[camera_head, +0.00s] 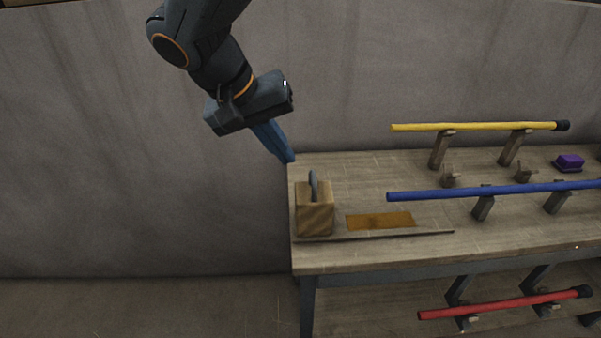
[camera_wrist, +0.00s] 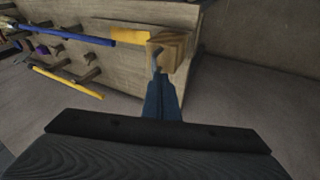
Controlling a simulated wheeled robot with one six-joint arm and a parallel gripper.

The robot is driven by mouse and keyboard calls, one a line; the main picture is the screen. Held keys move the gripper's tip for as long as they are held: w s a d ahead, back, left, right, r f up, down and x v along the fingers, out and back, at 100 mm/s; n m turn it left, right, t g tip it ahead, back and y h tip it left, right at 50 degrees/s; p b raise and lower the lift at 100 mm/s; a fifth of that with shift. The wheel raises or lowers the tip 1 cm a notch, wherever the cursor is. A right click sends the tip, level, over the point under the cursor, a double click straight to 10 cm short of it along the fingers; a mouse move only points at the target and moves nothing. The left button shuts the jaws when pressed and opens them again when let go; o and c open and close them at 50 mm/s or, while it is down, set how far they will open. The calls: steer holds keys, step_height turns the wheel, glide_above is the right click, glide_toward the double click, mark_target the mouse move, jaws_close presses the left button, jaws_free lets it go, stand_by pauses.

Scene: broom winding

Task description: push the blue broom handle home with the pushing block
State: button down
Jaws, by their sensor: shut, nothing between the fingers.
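The pushing block (camera_head: 315,217) is a wooden cube with a thin grey-blue upright grip on top, standing at the left end of the bench. It also shows in the wrist view (camera_wrist: 178,46). The blue broom handle (camera_head: 440,194) lies level across supports to the right, its left end apart from the block. It shows in the wrist view too (camera_wrist: 85,38). My gripper (camera_head: 290,158) is shut and empty, its blue fingers pointing down, above and left of the block's grip in the head view. In the wrist view the fingertips (camera_wrist: 158,78) appear close to the grip; contact cannot be told.
An orange patch (camera_head: 380,220) lies on the bench beside the block, with a thin strip (camera_head: 400,235) along the front. A yellow handle (camera_head: 470,127) rests on supports behind, a red handle (camera_head: 500,304) below. A purple object (camera_head: 568,162) sits at right. A wall stands behind.

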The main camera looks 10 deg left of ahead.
steer(key=s+a+r+t, duration=0.1)
steer(key=a+r, duration=0.1)
steer(key=a, duration=0.3)
steer(key=p, duration=0.3)
glide_above(299, 195)
steer(key=shift+f, duration=4.55)
